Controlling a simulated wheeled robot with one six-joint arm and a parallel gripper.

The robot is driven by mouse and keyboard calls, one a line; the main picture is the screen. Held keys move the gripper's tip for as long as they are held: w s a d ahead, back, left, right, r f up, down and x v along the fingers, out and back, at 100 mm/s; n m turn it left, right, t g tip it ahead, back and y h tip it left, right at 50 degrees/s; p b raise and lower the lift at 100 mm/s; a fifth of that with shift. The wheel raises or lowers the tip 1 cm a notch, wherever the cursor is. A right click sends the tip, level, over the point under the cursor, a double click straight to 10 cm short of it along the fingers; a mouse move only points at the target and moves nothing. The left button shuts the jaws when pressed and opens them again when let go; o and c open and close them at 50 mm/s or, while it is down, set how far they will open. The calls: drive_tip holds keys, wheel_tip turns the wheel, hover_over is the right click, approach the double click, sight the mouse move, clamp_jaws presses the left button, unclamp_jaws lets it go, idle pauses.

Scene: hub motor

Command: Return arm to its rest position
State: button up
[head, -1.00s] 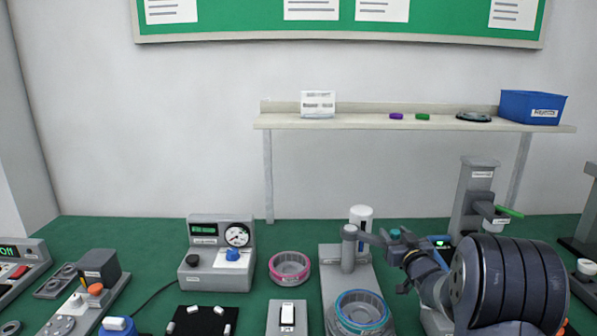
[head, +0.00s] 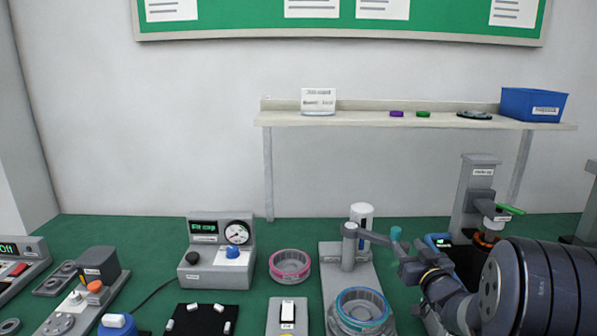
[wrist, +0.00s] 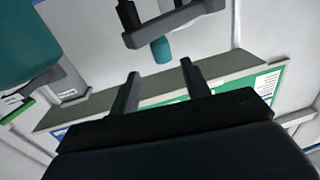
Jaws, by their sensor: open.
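My arm shows at the lower right of the head view, its large dark ribbed link in front. The gripper end is folded back among the arm links and cannot be made out clearly there. In the wrist view my gripper (wrist: 158,85) has its two fingers wide apart with nothing between them. Beyond the fingertips in that view is a grey bracket with a teal cylinder (wrist: 161,50). In the head view a teal tip (head: 396,233) is on the end of the grey swing arm (head: 375,238) of a fixture, just left of and behind my arm.
A fixture with a blue-ringed part (head: 362,305) stands left of my arm. A pink-ringed part (head: 290,265), a gauge box (head: 217,254) and a grey press (head: 474,197) stand on the green bench. A shelf (head: 400,121) with a blue bin (head: 533,104) is behind.

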sight(392, 233)
drive_tip(key=w, duration=0.5)
drive_tip(key=w+a+p, duration=0.1)
drive_tip(key=w, duration=0.2)
drive_tip(key=shift+a, duration=0.1)
drive_tip(key=shift+s+a, duration=0.55)
drive_tip(key=shift+s, duration=0.35)
